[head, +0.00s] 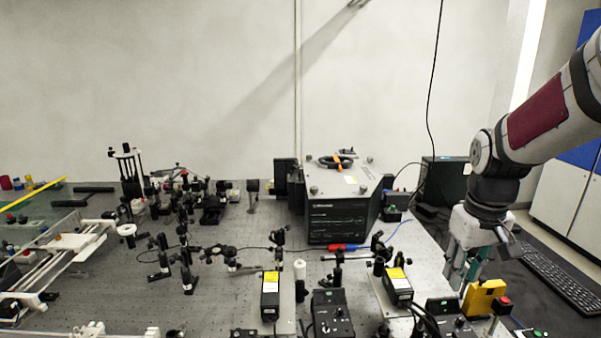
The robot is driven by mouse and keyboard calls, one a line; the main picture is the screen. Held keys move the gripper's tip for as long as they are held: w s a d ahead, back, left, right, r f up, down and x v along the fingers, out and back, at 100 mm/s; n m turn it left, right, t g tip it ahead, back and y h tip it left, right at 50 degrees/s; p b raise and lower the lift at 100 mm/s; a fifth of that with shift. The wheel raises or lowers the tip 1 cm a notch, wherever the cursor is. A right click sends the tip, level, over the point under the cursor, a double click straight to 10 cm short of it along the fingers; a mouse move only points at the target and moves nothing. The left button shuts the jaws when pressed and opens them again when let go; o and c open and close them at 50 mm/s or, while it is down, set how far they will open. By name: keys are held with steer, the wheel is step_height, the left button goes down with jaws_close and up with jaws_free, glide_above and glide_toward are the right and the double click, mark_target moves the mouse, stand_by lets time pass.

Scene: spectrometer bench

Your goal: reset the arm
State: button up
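My arm comes in from the right edge in the head view and bends down at the wrist. My gripper (462,280) points downward at the right side of the bench, just left of the black keyboard. Its fingers are small and partly overlap the equipment behind them, so I cannot tell whether they are open or shut. I see no object clearly held in it. A yellow block (484,298) is just below and to the right of the fingertips; whether they touch is unclear.
The optical bench (225,290) carries many posts and mounts. A black and grey instrument box (338,220) stands at the middle back. Black boxes with yellow labels (397,284) stand at the front. A keyboard (560,280) lies at right. A cable (431,110) hangs near the arm.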

steer(key=s+a+r+t, duration=0.2)
steer(key=s+a+r, duration=0.2)
steer(key=s, duration=0.5)
steer(key=s+a+r+t, duration=0.2)
steer(key=s+a+r, duration=0.3)
steer(key=s+a, duration=0.3)
steer(key=shift+s+y, duration=0.4)
steer(key=shift+s, duration=0.15)
steer(key=shift+r, duration=0.1)
